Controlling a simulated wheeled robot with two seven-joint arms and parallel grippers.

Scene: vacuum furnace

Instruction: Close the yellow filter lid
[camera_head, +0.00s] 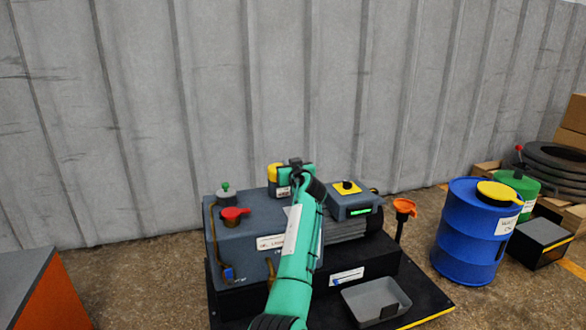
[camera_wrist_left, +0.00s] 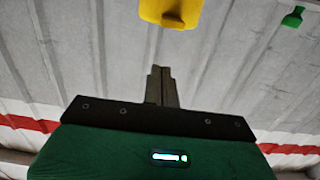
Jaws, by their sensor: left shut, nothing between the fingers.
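The yellow filter lid (camera_head: 273,173) shows at the back of the grey pump unit, partly hidden by my left gripper and forearm. A yellow part, apparently this lid, also shows at the top edge of the left wrist view (camera_wrist_left: 172,10), cut off by the frame. I cannot tell how far open the lid stands. My left gripper (camera_head: 295,163) is right beside the lid in the head view; contact is unclear there. In the left wrist view its fingers (camera_wrist_left: 161,85) are shut and empty, with a visible gap to the yellow part. My right gripper is out of view.
The pump unit (camera_head: 240,255) carries a red cap (camera_head: 235,213), a green-topped cap (camera_head: 225,194) and a control box (camera_head: 352,204). A grey tray (camera_head: 374,301) lies in front. A corrugated wall is behind.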

